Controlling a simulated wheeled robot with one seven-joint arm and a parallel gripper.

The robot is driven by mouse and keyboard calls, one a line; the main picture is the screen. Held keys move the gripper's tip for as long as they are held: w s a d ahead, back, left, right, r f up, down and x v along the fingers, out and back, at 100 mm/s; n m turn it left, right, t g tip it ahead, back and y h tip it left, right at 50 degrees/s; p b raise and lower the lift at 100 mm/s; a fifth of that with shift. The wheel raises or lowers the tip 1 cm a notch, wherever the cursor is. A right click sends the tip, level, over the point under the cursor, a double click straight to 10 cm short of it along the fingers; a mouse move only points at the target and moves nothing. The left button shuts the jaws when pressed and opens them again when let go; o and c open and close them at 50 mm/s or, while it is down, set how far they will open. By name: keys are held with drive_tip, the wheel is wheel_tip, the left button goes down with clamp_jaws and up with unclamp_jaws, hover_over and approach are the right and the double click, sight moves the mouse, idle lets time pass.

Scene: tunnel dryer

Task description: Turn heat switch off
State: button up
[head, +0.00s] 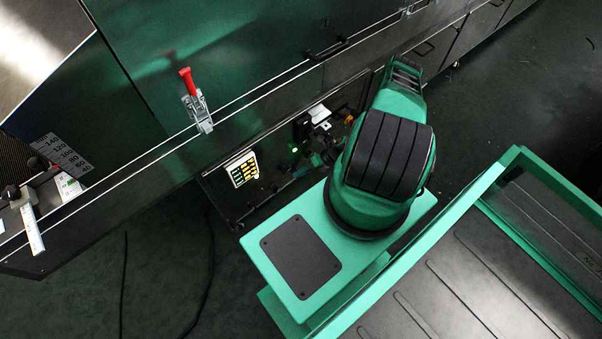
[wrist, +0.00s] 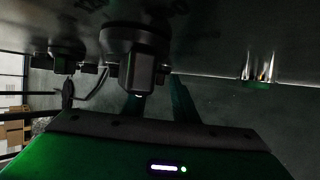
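A large black rotary switch (wrist: 138,55) with a grey-black handle juts from the dark panel in the wrist view. It looks like the heat switch, but no readable label confirms this. My gripper (wrist: 158,108) shows two dark green fingers, apart, close to the switch handle. The handle overlaps the left finger in the picture, and I see no grip on it. In the head view my arm reaches to the dark control panel (head: 264,159) low on the machine, and the fingertips are hard to make out there.
A smaller black knob (wrist: 66,52) sits left of the switch, and a shiny fitting with a green part (wrist: 258,70) sits right. The head view shows a green light (head: 294,149), a yellow-marked label (head: 242,169) and a red-handled clamp (head: 196,100). Open floor lies at lower left.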

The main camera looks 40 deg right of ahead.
clamp_jaws()
drive_tip(key=shift+h, duration=0.3)
drive_tip(key=shift+r+h, duration=0.1)
drive_tip(key=shift+h, duration=0.3)
drive_tip(key=shift+o, duration=1.3)
unclamp_jaws()
